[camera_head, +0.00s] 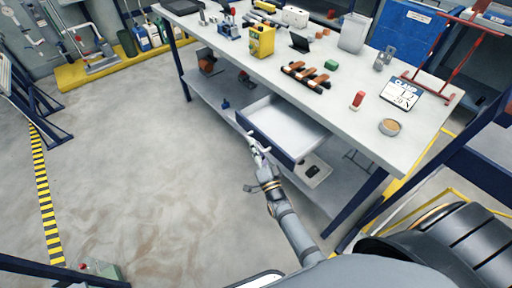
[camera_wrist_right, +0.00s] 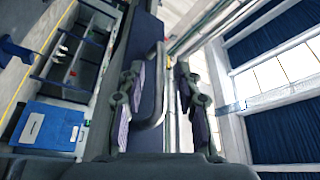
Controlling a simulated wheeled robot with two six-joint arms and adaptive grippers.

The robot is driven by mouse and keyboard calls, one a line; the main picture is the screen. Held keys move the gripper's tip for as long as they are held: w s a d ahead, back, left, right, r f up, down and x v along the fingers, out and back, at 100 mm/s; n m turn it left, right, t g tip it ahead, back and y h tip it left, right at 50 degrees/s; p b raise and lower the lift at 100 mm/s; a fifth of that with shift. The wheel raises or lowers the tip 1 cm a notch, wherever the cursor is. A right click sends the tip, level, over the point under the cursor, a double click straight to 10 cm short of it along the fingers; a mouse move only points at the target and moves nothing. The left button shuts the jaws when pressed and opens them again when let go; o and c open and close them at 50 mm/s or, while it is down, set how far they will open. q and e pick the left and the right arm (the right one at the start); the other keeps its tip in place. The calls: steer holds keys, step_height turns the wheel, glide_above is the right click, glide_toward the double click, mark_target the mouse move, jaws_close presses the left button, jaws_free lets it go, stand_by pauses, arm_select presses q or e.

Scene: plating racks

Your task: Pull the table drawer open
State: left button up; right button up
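The table drawer (camera_head: 288,124), a light tray with a dark blue front, stands pulled out from under the white worktable (camera_head: 345,92). My right gripper (camera_head: 256,150) is at the drawer's front, by its handle. In the wrist view, the grey bar handle (camera_wrist_right: 157,98) lies between the two fingers of my right gripper (camera_wrist_right: 160,100). The fingers are apart, with a visible gap on each side of the handle. The drawer's dark blue front also shows there (camera_wrist_right: 147,62). The inside of the drawer looks empty. My left gripper is not in view.
On the tabletop are a yellow box (camera_head: 261,41), brown bars (camera_head: 305,76), a green block (camera_head: 331,65), a red item (camera_head: 357,100) and a round tin (camera_head: 389,127). A lower shelf (camera_head: 215,95) runs under the table. The floor left of the table is clear.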

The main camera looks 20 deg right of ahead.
steer(key=v, duration=1.1)
steer(key=shift+s, duration=0.3)
steer(key=shift+f, duration=0.1)
steer(key=s+d+f+n+g+p, duration=0.1)
steer(key=s+f+n+g+p, duration=0.3)
steer(key=f, duration=0.8)
steer(key=s+d+f+n+g, duration=0.2)
steer(key=s+f+g, duration=0.4)
steer(key=f, duration=0.6)
steer(key=s+d+f+n+g, duration=0.2)
steer(key=s+f+g, duration=0.1)
steer(key=s, duration=0.4)
steer(key=s+d+f+n+g+p, duration=0.1)
steer(key=s+d+f+n+g, duration=0.1)
steer(key=s, duration=0.6)
steer(key=s+d+f+n+g, duration=0.2)
steer(key=s+f+g, duration=0.2)
steer(key=s+f, duration=0.2)
steer(key=shift+s+h+p, duration=0.4)
steer(key=shift+s, duration=0.65)
